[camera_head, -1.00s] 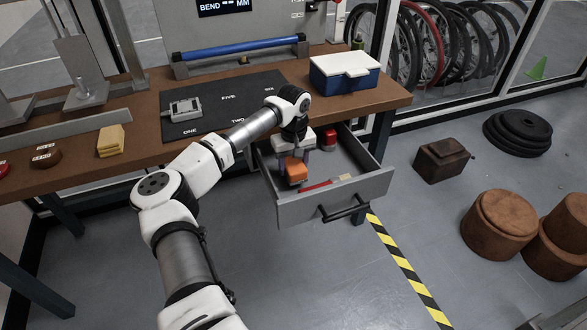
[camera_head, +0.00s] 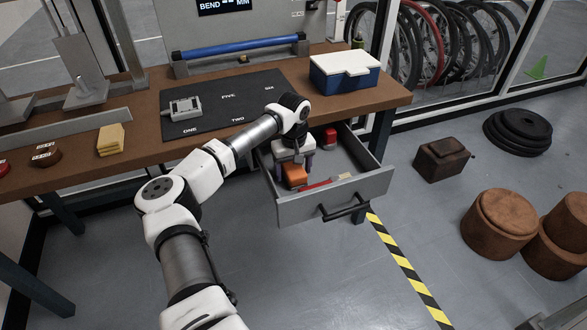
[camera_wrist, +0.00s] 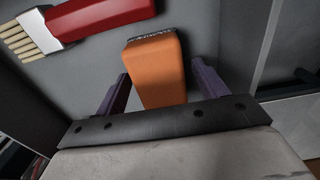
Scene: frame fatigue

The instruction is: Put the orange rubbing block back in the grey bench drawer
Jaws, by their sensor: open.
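The orange rubbing block (camera_head: 296,175) is inside the pulled-out grey bench drawer (camera_head: 300,209), toward its left side. My gripper (camera_head: 294,169) points down into the drawer and is open around the block. The block's underside is hidden, so its contact with the drawer floor is not visible.
A red-handled brush (camera_head: 324,184) lies in the drawer right of the block; it also shows in the wrist view (camera_wrist: 95,15). A small red object (camera_head: 330,137) is at the drawer's back. A blue-and-white box (camera_head: 344,72) stands on the bench above.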

